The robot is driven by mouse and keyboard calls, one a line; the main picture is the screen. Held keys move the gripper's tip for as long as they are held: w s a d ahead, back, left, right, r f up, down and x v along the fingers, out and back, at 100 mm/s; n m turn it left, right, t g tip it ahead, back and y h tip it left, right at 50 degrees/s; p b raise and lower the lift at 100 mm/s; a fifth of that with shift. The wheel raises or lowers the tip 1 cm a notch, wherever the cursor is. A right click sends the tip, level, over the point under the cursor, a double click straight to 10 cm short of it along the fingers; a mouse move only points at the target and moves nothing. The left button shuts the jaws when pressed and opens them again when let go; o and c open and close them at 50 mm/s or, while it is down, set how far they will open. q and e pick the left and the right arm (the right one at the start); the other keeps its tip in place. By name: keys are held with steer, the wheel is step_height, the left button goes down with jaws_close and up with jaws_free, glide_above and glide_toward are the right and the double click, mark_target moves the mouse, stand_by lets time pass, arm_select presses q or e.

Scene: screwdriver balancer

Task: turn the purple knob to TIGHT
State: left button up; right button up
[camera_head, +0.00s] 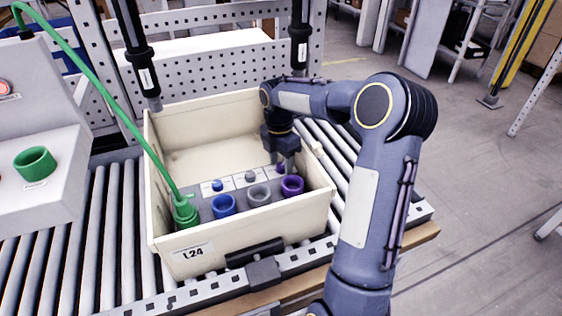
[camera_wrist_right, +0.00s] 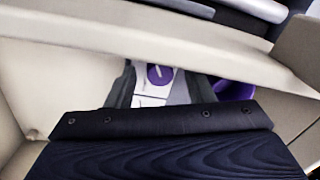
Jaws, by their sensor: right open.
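The purple knob (camera_wrist_right: 159,75) shows in the right wrist view as a round purple disc with a pale pointer line, on a white plate. The setting it points at cannot be read. In the head view it sits at the right end of the knob row, mostly hidden by my right gripper. My right gripper (camera_head: 286,160) points down into the cream bin (camera_head: 195,240), over the purple knob. In the wrist view its grey fingers are apart, one on each side of the knob. I cannot tell whether they touch it. My left gripper is not in view.
A purple cup (camera_head: 292,186) stands just in front of the knob. Grey (camera_head: 259,195), blue (camera_head: 223,205) and green (camera_head: 185,212) cups continue the row. A blue knob (camera_head: 217,185) and a grey knob (camera_head: 250,176) are nearby. Bin walls surround the gripper. Black tools (camera_head: 146,70) hang above.

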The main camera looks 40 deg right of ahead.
steer(key=c, duration=1)
steer(key=shift+r+n+p, duration=0.2)
steer(key=shift+n+p, duration=0.1)
steer(key=shift+p, duration=0.2)
steer(key=shift+n, duration=0.3)
steer(key=shift+f, duration=0.15)
steer(key=o, duration=1)
